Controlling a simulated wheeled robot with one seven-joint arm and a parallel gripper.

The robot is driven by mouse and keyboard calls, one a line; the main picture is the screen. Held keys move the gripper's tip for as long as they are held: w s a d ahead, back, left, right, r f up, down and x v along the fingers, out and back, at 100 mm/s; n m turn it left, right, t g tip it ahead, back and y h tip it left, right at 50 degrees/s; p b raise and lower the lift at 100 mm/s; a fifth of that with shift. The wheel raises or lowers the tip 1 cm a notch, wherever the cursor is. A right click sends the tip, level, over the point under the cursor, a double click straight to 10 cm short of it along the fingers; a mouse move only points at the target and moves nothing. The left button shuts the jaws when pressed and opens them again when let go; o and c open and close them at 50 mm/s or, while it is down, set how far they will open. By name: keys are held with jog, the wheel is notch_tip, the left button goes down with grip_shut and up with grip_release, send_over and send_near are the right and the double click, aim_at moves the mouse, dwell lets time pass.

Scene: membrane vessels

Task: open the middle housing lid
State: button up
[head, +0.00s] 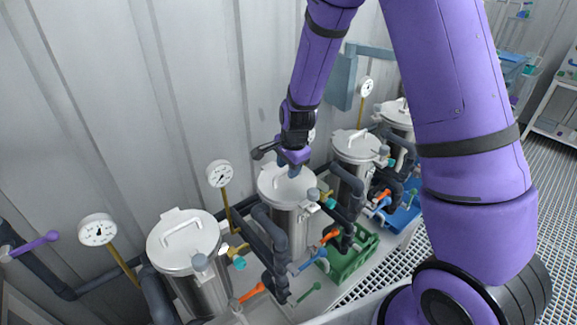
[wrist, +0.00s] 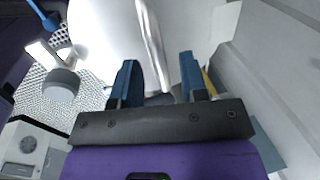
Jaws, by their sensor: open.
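Several steel housings with round lids stand in a row. My gripper (head: 294,168) is over the second housing from the left (head: 288,220); its lid (head: 270,186) is closed, and my gripper hides part of it. In the wrist view the pale lid (wrist: 100,30) fills the top, with a bar handle (wrist: 150,32) running down between the open blue fingers of my gripper (wrist: 158,68). The bar lies in the gap and is not gripped. A grey knob (wrist: 60,86) sits at the lid's edge, left of the fingers.
The front-left housing (head: 180,240) and the third housing (head: 356,150) flank this one, lids closed. Gauges (head: 220,174) on yellow stems and dark pipes (head: 268,235) stand close by. A corrugated wall (head: 120,100) is behind. A green crate (head: 350,262) sits in front; grating floor lies right.

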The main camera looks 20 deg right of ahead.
jog(key=shift+c, duration=0.2)
grip_shut()
